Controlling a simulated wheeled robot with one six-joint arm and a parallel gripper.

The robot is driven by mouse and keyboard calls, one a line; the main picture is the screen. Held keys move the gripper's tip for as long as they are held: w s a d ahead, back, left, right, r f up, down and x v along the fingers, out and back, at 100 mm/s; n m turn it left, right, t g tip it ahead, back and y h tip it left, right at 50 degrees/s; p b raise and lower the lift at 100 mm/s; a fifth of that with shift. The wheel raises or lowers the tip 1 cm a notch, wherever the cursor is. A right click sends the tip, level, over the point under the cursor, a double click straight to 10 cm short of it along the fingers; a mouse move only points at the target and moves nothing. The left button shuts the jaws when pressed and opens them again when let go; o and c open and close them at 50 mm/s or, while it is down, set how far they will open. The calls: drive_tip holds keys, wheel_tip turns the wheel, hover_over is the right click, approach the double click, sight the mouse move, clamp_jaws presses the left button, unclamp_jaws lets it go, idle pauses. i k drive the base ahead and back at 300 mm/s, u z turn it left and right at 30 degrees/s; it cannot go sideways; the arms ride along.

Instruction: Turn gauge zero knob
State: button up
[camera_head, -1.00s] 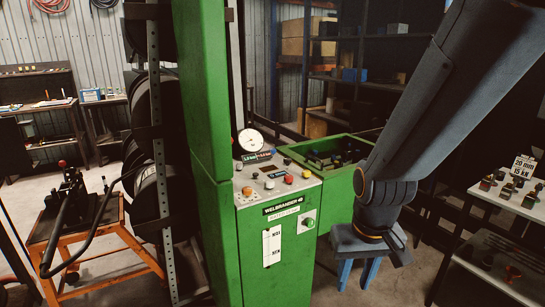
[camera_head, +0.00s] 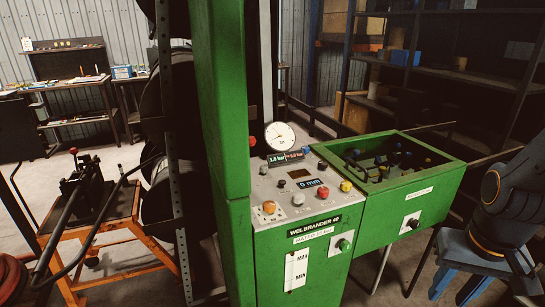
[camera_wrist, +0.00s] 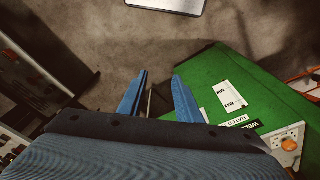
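The round white gauge (camera_head: 280,136) stands at the back of the sloping grey control panel (camera_head: 276,187) on the green machine (camera_head: 285,280). The panel carries several knobs and buttons, including an orange knob (camera_head: 269,207), a red one (camera_head: 323,192) and a yellow one (camera_head: 346,186). I cannot tell which is the gauge zero knob. In the wrist view, my gripper (camera_wrist: 156,84) is open and empty, its blue fingers apart above the floor. The machine (camera_wrist: 238,95) lies right of the fingers, with the orange knob (camera_wrist: 289,145) at lower right. The gauge is not visible there.
A green open-topped bin (camera_head: 405,200) joins the machine's right side. An orange cart (camera_head: 115,235) with a black tool and a metal rack post (camera_head: 172,150) stand left. Dark shelves fill the back right.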

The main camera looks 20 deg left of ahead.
sight(263, 169)
drive_tip(key=u, duration=0.7)
drive_tip(key=i, duration=1.05)
drive_tip(key=u, duration=0.3)
